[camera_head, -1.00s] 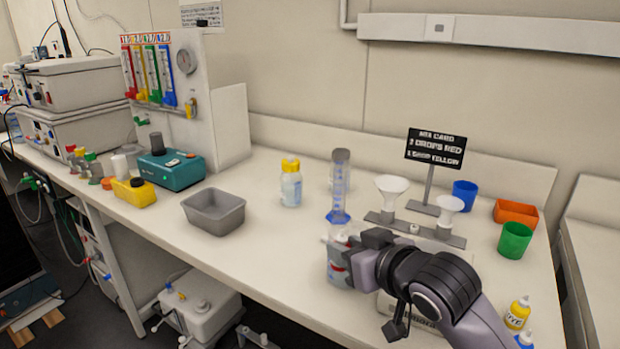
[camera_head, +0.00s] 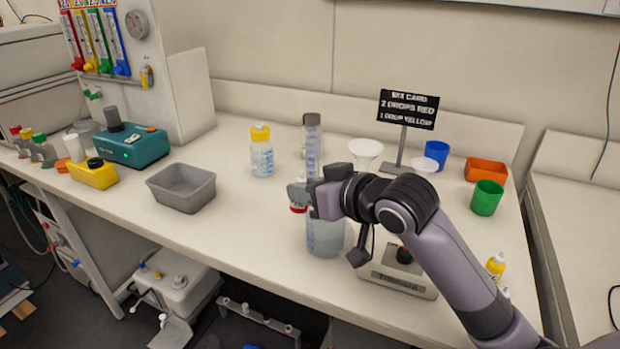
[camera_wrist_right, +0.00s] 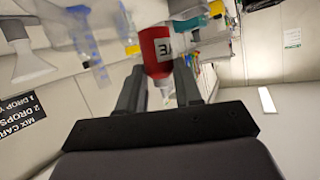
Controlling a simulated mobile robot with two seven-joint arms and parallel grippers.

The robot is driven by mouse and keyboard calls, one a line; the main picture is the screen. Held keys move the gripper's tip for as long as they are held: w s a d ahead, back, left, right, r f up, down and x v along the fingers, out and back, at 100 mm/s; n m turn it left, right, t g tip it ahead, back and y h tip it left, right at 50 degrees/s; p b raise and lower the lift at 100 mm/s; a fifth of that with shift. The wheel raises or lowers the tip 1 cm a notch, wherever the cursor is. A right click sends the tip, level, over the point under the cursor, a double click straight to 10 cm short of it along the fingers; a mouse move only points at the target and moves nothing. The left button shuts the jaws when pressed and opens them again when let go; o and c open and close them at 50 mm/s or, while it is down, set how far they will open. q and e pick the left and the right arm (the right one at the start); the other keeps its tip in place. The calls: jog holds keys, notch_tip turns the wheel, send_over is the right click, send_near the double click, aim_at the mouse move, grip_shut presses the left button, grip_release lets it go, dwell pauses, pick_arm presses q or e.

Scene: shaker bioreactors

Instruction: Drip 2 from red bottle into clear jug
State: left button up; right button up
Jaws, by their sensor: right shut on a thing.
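My right gripper (camera_head: 318,196) is shut on the red bottle (camera_head: 298,208), which sticks out to the left of the fingers. The bottle is held near the top of the clear jug (camera_head: 325,240), slightly left of its middle; its exact tilt is hard to tell. In the right wrist view the red bottle (camera_wrist_right: 158,48) sits between the fingers, with its pale nozzle toward the palm. The clear jug stands on the bench, partly hidden by the gripper. No falling drop shows. My left gripper is out of view.
A mix card (camera_head: 408,108) stands behind the arm, with a white funnel (camera_head: 365,151) and a clear cylinder (camera_head: 312,135) nearby. A mixer device (camera_head: 398,277) sits right of the jug. A yellow bottle (camera_head: 496,265) stands at right.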

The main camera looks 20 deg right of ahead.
jog(key=shift+w+d+r+m+t+y+b, duration=0.1)
jog(key=shift+d+r+m+t+y+b, duration=0.5)
jog(key=shift+m, duration=2.1)
jog(key=shift+w+d+f+m+t+y+p, duration=0.1)
jog(key=shift+d+m+t+y, duration=0.45)
jog(key=shift+m+y, duration=1.6)
jog(key=shift+w+d+r+m+t+y+b, duration=0.1)
jog(key=shift+d+r+m+t+y+b, duration=0.35)
jog(key=shift+m, duration=2.8)
jog(key=shift+d+f, duration=0.15)
